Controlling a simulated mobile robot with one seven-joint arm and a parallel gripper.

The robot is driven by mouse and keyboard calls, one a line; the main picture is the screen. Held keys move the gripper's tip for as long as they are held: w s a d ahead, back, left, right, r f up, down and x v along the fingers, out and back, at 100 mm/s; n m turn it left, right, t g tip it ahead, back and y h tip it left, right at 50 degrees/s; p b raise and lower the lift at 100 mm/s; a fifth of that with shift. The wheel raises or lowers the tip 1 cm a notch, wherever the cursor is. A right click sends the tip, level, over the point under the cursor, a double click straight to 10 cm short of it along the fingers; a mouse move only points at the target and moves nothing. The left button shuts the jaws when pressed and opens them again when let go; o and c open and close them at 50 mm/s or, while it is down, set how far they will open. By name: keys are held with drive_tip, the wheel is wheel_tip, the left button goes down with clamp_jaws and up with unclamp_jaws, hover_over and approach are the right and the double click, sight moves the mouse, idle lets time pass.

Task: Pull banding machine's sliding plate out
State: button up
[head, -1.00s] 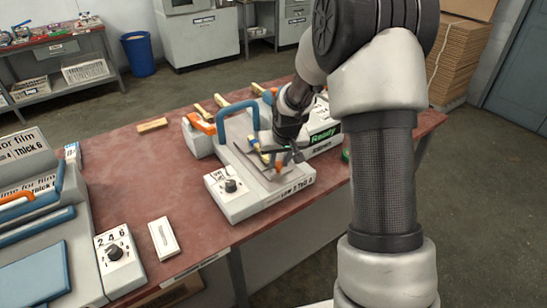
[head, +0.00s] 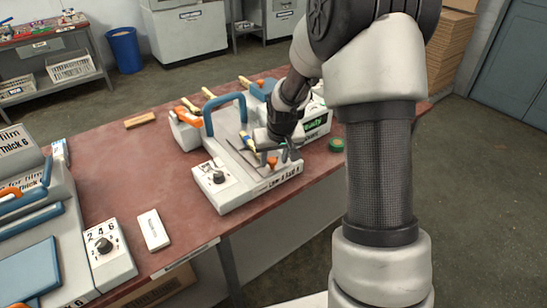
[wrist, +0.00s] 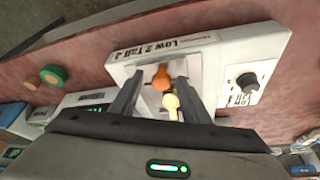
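The banding machine (head: 218,200) is the white unit near the table's front edge, with a dial and a blue arched handle (head: 222,100). Its grey sliding plate (head: 240,157) lies on top and carries an orange knob (head: 272,162) near the front. My gripper (head: 277,157) is low over the plate's front part. In the wrist view my gripper (wrist: 158,88) is open, with one finger on each side of the orange knob (wrist: 161,77). A pale wooden end (wrist: 171,104) also lies between the fingers. Contact with the knob cannot be told.
A second machine with a dial (head: 107,250) stands at the left. A white switch piece (head: 153,230) lies between the machines. A green roll (head: 336,145) lies to the right. Several wooden-handled tools lie behind. The table's front edge is close to the banding machine.

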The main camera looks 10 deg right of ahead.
drive_tip(key=shift+r, duration=0.35)
drive_tip(key=p+v, duration=0.2)
drive_tip(key=v, duration=1.4)
drive_tip(key=shift+s+r, duration=0.25)
drive_tip(key=shift+r, duration=0.05)
drive_tip(key=s+a+r+t+p, duration=0.1)
drive_tip(key=s+a+r+p, duration=0.2)
drive_tip(key=s+r+p, duration=0.7)
drive_tip(key=s+r, duration=0.8)
drive_tip(key=s, duration=0.5)
drive_tip(key=shift+s, duration=0.2)
drive_tip(key=shift+r, duration=0.1)
